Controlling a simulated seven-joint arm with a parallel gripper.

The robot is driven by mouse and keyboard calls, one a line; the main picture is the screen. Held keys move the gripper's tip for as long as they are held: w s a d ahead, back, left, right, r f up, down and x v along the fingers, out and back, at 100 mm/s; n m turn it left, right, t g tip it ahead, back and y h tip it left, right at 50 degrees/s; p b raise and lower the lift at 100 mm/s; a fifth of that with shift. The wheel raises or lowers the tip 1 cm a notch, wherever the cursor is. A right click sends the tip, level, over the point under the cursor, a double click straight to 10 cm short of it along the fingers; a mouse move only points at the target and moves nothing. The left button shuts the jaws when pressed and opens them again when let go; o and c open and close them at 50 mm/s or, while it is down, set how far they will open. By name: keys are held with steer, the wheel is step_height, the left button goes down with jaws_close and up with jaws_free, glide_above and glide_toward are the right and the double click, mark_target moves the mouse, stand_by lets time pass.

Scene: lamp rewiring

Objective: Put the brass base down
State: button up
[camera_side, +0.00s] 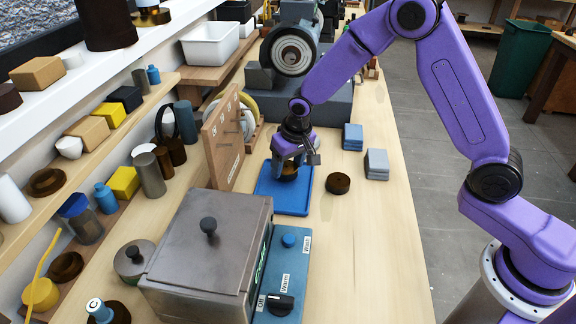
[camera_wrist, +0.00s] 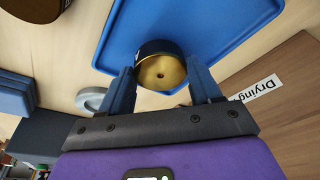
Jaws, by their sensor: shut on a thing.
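The brass base (camera_wrist: 161,72) is a short round disc with a gold face, a small centre hole and a dark side. My gripper (camera_wrist: 163,82) has its two blue fingers on opposite sides of it and is shut on it. In the side view my gripper (camera_side: 291,161) points down over the blue tray (camera_side: 292,203), with the brass base (camera_side: 289,174) low between the fingers and partly hidden. The tray also shows in the wrist view (camera_wrist: 205,22). I cannot tell whether the base touches the tray.
A dark brown round piece (camera_side: 338,183) lies right of the tray. Blue blocks (camera_side: 352,137) and grey blocks (camera_side: 377,164) stand beyond it. An upright wooden board (camera_side: 222,140) is close on the left. A metal box (camera_side: 212,245) with a blue control unit (camera_side: 290,255) stands in front.

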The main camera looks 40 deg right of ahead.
steer(key=shift+f, duration=0.45)
steer(key=shift+f, duration=0.15)
steer(key=o, duration=1.1)
steer(key=shift+c, duration=0.2)
steer(key=v, duration=1.2)
steer(key=shift+s, duration=0.2)
